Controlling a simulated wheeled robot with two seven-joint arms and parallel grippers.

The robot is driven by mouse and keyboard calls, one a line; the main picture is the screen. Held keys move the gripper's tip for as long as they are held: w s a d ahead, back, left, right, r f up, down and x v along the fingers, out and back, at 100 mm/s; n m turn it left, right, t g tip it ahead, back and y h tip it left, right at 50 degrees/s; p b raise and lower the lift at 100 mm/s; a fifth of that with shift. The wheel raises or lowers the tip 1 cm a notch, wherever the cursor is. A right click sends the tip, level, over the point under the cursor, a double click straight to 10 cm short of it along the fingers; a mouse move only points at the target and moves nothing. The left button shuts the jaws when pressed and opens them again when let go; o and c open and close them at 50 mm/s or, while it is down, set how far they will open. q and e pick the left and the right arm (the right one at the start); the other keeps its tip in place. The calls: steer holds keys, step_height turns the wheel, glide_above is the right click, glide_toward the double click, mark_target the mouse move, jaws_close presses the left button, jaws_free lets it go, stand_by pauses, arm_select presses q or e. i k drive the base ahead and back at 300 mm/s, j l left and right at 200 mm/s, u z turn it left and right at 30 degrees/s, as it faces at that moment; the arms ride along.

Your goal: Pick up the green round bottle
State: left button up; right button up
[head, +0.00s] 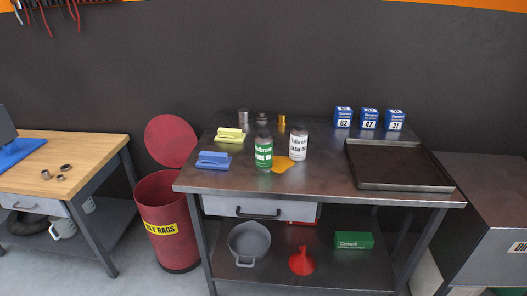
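The green round bottle (264,153) stands upright on the metal workbench (320,182), left of the middle and toward its front. It has a green body with a white-lettered label and a darker top. A white-labelled bottle (299,144) stands just to its right and slightly behind. Neither of my grippers shows in the head view.
Blue (213,161) and yellow (230,135) cloths lie left of the bottle. Small cans (243,117) stand behind it. A dark tray (398,186) and several blue boxes (369,119) are at the right. A red bin (164,222) with raised lid stands left of the bench.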

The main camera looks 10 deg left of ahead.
mark_target(264, 143)
steer(key=i+j, duration=0.3)
steer(key=j, duration=0.15)
steer(key=i+j, duration=0.3)
steer(key=j, duration=0.15)
